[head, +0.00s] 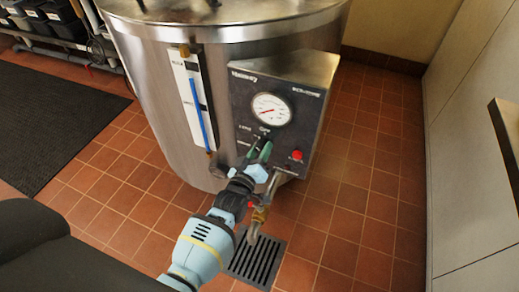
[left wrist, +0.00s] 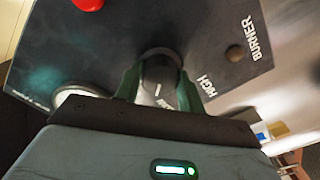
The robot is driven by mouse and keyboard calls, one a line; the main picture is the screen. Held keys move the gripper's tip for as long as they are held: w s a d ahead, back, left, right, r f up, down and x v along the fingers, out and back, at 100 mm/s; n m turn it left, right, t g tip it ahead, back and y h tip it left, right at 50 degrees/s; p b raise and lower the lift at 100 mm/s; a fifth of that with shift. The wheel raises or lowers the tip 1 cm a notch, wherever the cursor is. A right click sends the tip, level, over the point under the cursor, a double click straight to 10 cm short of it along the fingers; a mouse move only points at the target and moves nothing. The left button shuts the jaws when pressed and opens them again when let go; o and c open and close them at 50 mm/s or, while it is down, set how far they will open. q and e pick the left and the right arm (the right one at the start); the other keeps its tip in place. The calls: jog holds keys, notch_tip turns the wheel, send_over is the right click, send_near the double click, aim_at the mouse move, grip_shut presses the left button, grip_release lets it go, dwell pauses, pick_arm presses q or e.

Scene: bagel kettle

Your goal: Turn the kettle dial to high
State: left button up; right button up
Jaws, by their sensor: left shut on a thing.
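The kettle (head: 150,75) is a big steel drum with a dark control panel (head: 310,110) on its front. My left gripper (head: 262,152) reaches the lower part of this panel, below the round gauge. In the left wrist view the dark dial (left wrist: 160,66) sits between the two green fingers of my left gripper (left wrist: 158,86), which are shut on it. A white mark shows on the dial's lower side. The word HIGH is printed to the right of the dial, and BURNER further right. Lettering below the dial is partly hidden. My right gripper is not in view.
A red button (head: 297,155) is on the panel right of the gripper. A gauge (head: 271,110) is above it. A tap (head: 258,215) hangs below, over a floor drain (head: 258,262). A sight tube (head: 200,110) runs down the drum at left. Tiled floor is open at right.

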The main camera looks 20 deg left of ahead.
pick_arm(q)
jog(key=n, duration=0.3)
jog(key=shift+n, duration=0.4)
jog(key=n, duration=0.3)
jog(key=shift+f+n, duration=0.1)
jog(key=shift+n, duration=0.2)
jog(key=n+b, duration=0.1)
jog(key=n, duration=0.3)
jog(key=shift+n+b, duration=0.3)
jog(key=n+b, duration=0.1)
jog(key=n, duration=0.3)
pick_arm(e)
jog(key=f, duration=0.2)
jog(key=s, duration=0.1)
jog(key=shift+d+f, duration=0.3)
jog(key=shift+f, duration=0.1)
pick_arm(q)
jog(key=shift+n, duration=0.4)
jog(key=o, duration=1)
jog(key=shift+s+a+p, duration=0.1)
jog(key=shift+s+p, duration=0.3)
jog(key=shift+s, duration=3.5)
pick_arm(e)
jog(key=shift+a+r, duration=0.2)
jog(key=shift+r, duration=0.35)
